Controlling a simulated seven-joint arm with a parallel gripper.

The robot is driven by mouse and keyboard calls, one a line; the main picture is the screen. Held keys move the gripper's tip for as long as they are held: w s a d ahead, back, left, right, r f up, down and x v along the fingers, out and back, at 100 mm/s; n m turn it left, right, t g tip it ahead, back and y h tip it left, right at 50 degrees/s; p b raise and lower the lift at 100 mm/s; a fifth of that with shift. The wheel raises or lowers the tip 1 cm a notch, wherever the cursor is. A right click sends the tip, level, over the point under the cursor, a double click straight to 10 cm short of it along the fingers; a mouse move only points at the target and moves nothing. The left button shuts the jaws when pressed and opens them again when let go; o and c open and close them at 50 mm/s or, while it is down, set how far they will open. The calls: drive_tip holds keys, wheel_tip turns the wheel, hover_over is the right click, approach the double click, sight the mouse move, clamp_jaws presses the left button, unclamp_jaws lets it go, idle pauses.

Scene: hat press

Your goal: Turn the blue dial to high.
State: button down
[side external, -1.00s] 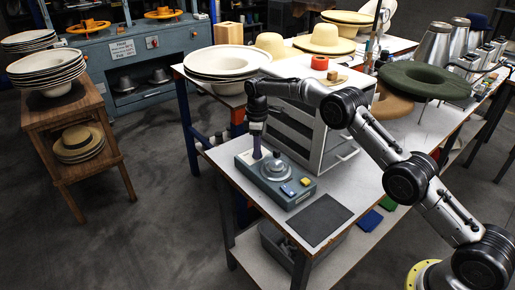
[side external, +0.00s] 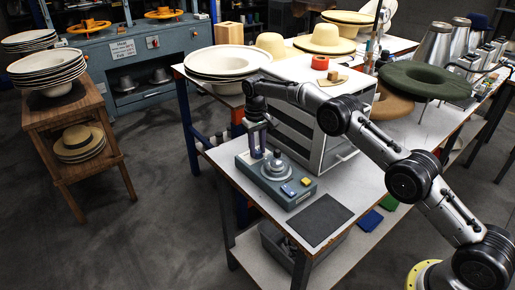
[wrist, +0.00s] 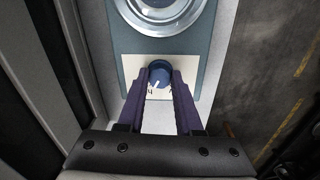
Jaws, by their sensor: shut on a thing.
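The blue dial (wrist: 159,73) sits on a pale plate with small dark marks, at the near end of the grey-blue device in the wrist view. Its white pointer line points down and slightly left there; the marks are too small to read. My gripper (wrist: 158,80) has its purple fingers on both sides of the dial, shut on it. In the side view my gripper (side external: 257,150) points down at the back left end of the device (side external: 262,190), where its fingers hide the dial.
A round metal dome (wrist: 160,12) is beside the dial on the device. Blue (side external: 288,190) and yellow (side external: 305,181) buttons are at its front. A dark mat (side external: 320,219) lies in front on the bench.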

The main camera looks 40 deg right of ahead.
drive_tip(key=shift+w+r+m, duration=0.1)
drive_tip(key=shift+m, duration=0.5)
drive_tip(key=c, duration=0.6)
unclamp_jaws()
drive_tip(key=shift+a+r, duration=0.2)
drive_tip(key=shift+r, duration=3.5)
